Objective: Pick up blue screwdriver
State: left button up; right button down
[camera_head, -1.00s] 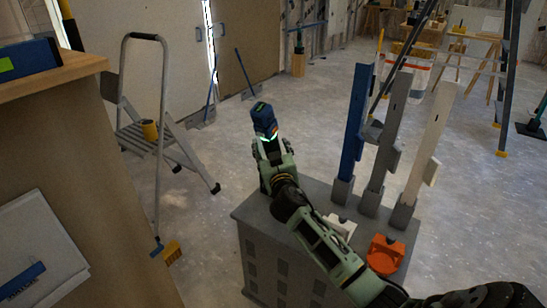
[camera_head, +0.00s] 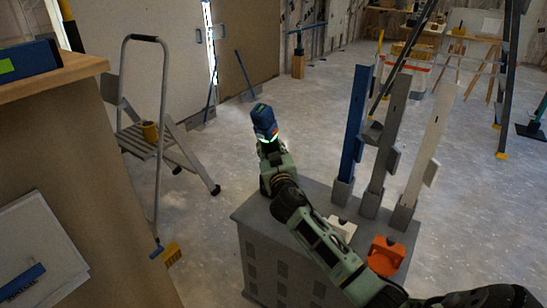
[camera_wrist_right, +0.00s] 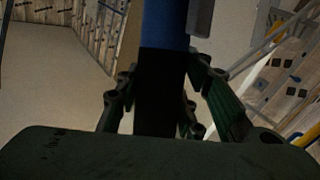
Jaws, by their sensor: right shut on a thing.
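A blue tool with a dark lower part, which looks like the blue screwdriver (camera_head: 264,119), stands up from the end of my right arm in the head view. My right gripper (camera_head: 269,145) is shut on it, held above the grey cabinet's back left corner. In the right wrist view, the tool's blue part (camera_wrist_right: 165,22) is at the top and its black part runs down between the fingers of the right gripper (camera_wrist_right: 158,85). The tool's far end is cut off there. My left gripper is not in view.
Blue (camera_head: 354,125), grey (camera_head: 390,130) and white (camera_head: 430,145) upright bars stand on the grey cabinet (camera_head: 262,222). An orange holder (camera_head: 385,255) sits near its front right. A stepladder (camera_head: 160,130) and wooden counter (camera_head: 105,200) are at left. Open floor lies behind.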

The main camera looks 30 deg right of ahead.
aim_at(272, 130)
jog(key=shift+r, duration=0.45)
notch_tip(272, 130, up, 6)
jog(key=shift+f+p, duration=0.15)
jog(key=shift+p, duration=1.05)
notch_tip(272, 130, up, 3)
jog(key=shift+p, duration=0.45)
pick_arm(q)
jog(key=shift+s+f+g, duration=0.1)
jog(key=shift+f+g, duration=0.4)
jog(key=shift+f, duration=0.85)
pick_arm(e)
jog(key=shift+r, duration=0.45)
